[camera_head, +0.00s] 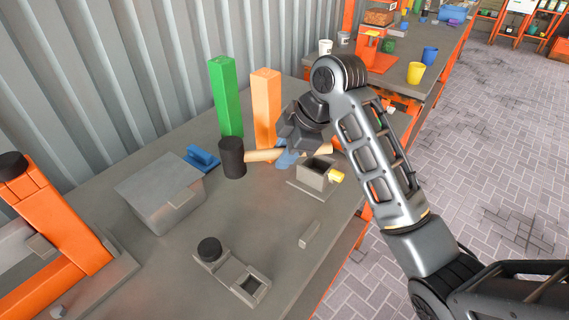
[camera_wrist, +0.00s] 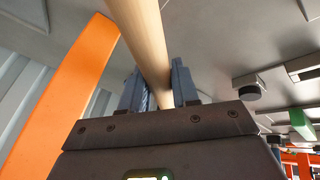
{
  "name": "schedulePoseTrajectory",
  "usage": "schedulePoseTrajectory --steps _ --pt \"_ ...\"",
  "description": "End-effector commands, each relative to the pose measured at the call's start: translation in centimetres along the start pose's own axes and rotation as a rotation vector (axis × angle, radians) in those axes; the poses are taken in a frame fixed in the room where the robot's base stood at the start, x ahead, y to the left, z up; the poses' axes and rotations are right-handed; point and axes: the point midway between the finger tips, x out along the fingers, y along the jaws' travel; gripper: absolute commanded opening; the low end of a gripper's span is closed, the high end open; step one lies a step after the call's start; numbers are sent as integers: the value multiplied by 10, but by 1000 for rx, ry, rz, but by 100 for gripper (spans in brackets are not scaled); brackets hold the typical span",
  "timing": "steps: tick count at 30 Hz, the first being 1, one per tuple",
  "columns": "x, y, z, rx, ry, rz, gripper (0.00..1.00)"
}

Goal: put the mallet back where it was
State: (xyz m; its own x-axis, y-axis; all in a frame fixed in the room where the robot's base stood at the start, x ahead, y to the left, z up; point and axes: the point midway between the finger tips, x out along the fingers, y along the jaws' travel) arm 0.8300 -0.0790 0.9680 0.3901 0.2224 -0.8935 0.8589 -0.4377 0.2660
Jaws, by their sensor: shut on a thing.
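The mallet has a black cylindrical head (camera_head: 232,158) and a pale wooden handle (camera_head: 263,155). My gripper (camera_head: 287,159) is over the table and shut on the handle, with the head off to the left of the fingers. In the wrist view the handle (camera_wrist: 145,38) passes between the two fingers of my gripper (camera_wrist: 160,88); the mallet head is out of that view. The handle's other end shows right of the gripper in the head view. I cannot tell whether the mallet touches the table.
A green post (camera_head: 225,95) and an orange post (camera_head: 265,105) stand behind the mallet. A grey box (camera_head: 150,190) and a blue piece (camera_head: 202,158) are left. A grey open holder (camera_head: 312,177) is close on the right. A black-knobbed grey fixture (camera_head: 240,277) and small block (camera_head: 309,235) are in front.

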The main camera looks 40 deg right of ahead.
Motion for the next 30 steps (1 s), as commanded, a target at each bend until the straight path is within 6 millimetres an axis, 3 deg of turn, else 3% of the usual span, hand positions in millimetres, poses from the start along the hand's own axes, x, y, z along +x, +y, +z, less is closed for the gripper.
schedulePoseTrajectory --steps 8,26,27,30 --pt "30 -10 13 3 0 -1 0" --pt "41 -12 17 0 1 0 0" --pt "41 -13 17 0 1 -1 31" --pt "41 -13 17 0 0 -1 40"
